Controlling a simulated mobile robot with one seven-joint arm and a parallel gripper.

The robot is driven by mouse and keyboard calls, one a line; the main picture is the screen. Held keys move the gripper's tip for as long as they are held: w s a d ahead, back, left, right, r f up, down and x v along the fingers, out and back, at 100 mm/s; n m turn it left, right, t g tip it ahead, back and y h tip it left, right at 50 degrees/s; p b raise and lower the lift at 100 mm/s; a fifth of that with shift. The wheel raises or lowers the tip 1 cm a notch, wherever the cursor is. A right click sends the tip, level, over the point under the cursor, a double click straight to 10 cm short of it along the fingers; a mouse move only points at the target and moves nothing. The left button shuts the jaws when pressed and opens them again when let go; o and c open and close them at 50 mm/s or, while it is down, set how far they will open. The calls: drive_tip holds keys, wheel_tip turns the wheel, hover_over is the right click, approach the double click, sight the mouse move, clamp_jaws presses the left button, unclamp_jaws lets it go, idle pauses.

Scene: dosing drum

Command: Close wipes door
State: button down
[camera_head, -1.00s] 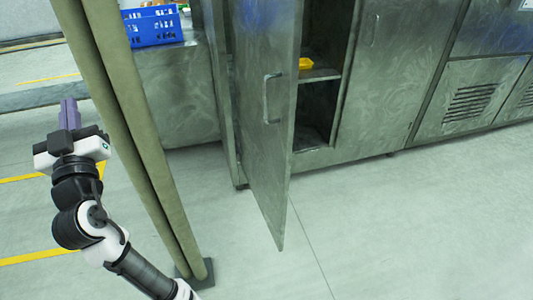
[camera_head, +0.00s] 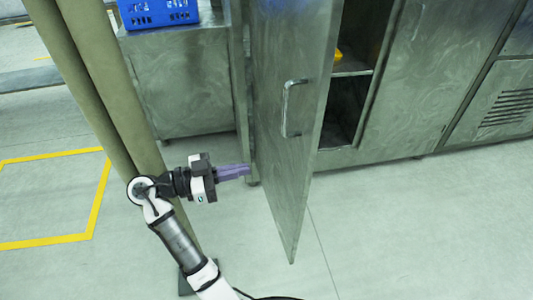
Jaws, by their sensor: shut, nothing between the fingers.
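The cabinet door (camera_head: 285,160) is a tall grey metal panel. It stands open, swung out from the cabinet, with its outer face turned towards the left. A metal bar handle (camera_head: 287,108) sits on that face. The cabinet (camera_head: 427,75) behind it shows a dark opening with a shelf to the right of the door. My gripper (camera_head: 247,172) has purple fingers that are shut and empty. It points right towards the door's outer face, left of and below the handle. I cannot tell whether the fingertips touch the door.
Two greenish upright poles (camera_head: 95,90) stand at the left, close to my arm. A blue crate (camera_head: 157,13) sits on a metal counter (camera_head: 178,88) behind. A yellow item (camera_head: 339,55) lies inside the cabinet. The floor at the lower right is clear.

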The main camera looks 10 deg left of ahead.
sight(304, 157)
drive_tip(key=p+x, duration=0.4)
drive_tip(key=x, duration=0.8)
drive_tip(key=shift+s+d+r+p, duration=0.1)
drive_tip(key=shift+s+r+p, duration=0.1)
drive_tip(key=shift+p, duration=0.1)
drive_tip(key=shift+w+d+f, duration=0.15)
drive_tip(key=shift+w+d, duration=0.15)
drive_tip(key=shift+d, duration=0.15)
drive_tip(key=shift+d, duration=0.1)
